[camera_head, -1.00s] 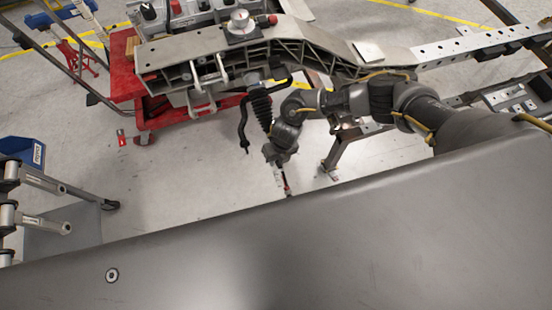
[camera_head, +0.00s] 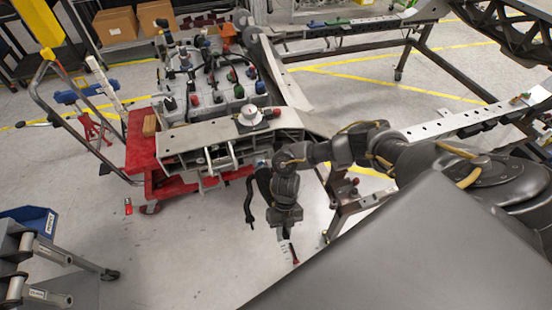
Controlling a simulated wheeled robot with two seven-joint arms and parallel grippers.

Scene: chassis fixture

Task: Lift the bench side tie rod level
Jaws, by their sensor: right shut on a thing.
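My right gripper (camera_head: 287,235) points down near the middle of the view, below the front corner of the chassis. It is shut on a slim dark piece with a pale and red mark, which I take to be the tie rod (camera_head: 291,253); its end hangs above the floor. The fingers are small and partly hidden by my wrist, so the grip is hard to make out. A black bent bar (camera_head: 249,208) hangs from the chassis (camera_head: 200,137) just left of the wrist, apart from the gripper. A ribbed black boot beside it is mostly hidden behind my arm. My left gripper is out of view.
A red cart (camera_head: 140,155) stands under the chassis at left. A grey bench (camera_head: 75,280) with metal links and a blue bin (camera_head: 28,217) is at lower left. A metal stand leg (camera_head: 340,215) is close right of the gripper.

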